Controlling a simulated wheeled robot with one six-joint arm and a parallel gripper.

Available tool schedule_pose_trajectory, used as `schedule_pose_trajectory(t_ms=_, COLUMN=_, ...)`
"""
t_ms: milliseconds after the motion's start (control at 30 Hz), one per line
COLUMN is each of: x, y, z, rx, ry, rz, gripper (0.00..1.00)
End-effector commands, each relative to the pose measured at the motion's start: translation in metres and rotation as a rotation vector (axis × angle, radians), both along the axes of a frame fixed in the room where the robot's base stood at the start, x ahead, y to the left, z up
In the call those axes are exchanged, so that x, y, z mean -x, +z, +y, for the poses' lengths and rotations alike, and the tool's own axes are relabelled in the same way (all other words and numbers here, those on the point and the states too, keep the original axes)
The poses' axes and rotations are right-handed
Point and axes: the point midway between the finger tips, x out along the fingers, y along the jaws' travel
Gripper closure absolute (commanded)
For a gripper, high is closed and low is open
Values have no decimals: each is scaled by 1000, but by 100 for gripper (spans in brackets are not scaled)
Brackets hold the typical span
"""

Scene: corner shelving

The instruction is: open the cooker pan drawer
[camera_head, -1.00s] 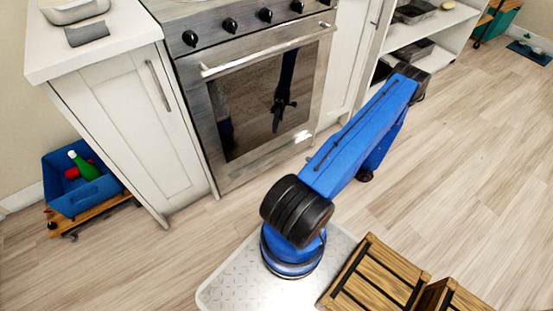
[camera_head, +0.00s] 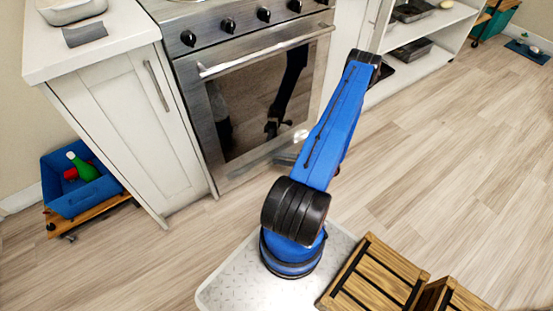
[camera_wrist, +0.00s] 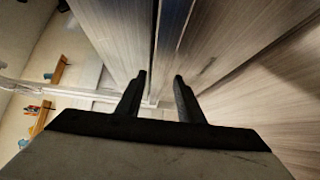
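The steel cooker (camera_head: 240,45) stands against the wall, with its oven door (camera_head: 250,95) shut and a bar handle (camera_head: 262,53) across the door's top. A steel band (camera_head: 243,172) runs low at its front; I cannot clearly tell the pan drawer's edges there, and my arm hides the right part. In the wrist view, my gripper (camera_wrist: 162,83) has its two dark fingers apart with nothing visible between them. Long streaked surfaces and a dark seam lie beyond the fingertips; I cannot tell whether they touch anything. My gripper is mostly hidden in the head view.
A white cupboard (camera_head: 140,125) is left of the cooker, with a blue crate (camera_head: 75,198) on a wooden trolley beside it. Open white shelves (camera_head: 425,62) stand to the right. Wooden crates (camera_head: 378,275) sit in front at right.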

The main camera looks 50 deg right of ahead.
Motion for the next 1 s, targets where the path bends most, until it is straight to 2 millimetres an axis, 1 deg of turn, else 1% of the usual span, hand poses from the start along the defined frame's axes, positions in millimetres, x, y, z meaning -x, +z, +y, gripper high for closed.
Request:
schedule_pose_trajectory(t_ms=33, x=-4, y=0, z=3, rx=-1, ry=2, rz=1, gripper=66)
schedule_pose_trajectory(t_ms=200, x=-12, y=0, z=7, rx=0, ry=1, rz=0, gripper=66)
schedule_pose_trajectory(t_ms=500, x=-13, y=0, z=8, rx=1, ry=0, rz=1, gripper=66)
schedule_pose_trajectory(t_ms=533, x=-13, y=0, z=8, rx=1, ry=0, rz=1, gripper=68)
schedule_pose_trajectory(t_ms=567, x=-13, y=0, z=8, rx=1, ry=0, rz=1, gripper=75)
schedule_pose_trajectory(t_ms=600, x=-13, y=0, z=8, rx=0, ry=0, rz=0, gripper=85)
schedule_pose_trajectory(t_ms=667, x=-13, y=0, z=8, rx=1, ry=0, rz=1, gripper=99)
schedule_pose_trajectory(t_ms=867, x=-13, y=-1, z=8, rx=1, ry=-1, rz=3, gripper=100)
schedule_pose_trajectory(t_ms=1000, x=-8, y=-2, z=3, rx=1, ry=-3, rz=4, gripper=100)
